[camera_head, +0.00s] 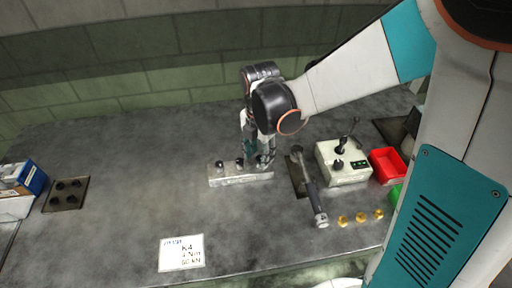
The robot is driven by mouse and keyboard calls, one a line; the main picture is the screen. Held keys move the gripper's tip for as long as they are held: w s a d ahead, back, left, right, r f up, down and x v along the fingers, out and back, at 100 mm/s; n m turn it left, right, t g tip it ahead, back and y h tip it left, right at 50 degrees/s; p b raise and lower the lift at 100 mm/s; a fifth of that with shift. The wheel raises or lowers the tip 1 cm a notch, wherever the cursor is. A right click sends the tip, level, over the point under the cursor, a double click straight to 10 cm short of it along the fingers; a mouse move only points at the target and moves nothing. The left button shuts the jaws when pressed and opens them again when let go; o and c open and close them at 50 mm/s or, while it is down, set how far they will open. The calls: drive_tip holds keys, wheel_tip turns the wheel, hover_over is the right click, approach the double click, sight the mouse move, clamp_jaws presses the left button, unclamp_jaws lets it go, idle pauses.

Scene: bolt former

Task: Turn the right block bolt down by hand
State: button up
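A pale metal block (240,179) lies on the grey bench, a little right of the picture's middle left. Two dark bolt heads show on its top, one at the left (220,163) and one near the middle (239,162). My gripper (262,163) points down over the right end of the block, with its fingers low at the block's top. The right bolt is hidden or too small to make out among the fingers. I cannot tell whether the fingers are closed on it.
A printed card (181,253) lies in front. The bench left of the block is clear up to a dark plate (65,194).

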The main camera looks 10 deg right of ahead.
drive_tip(key=shift+f, duration=0.1)
clamp_jaws()
idle(0.4)
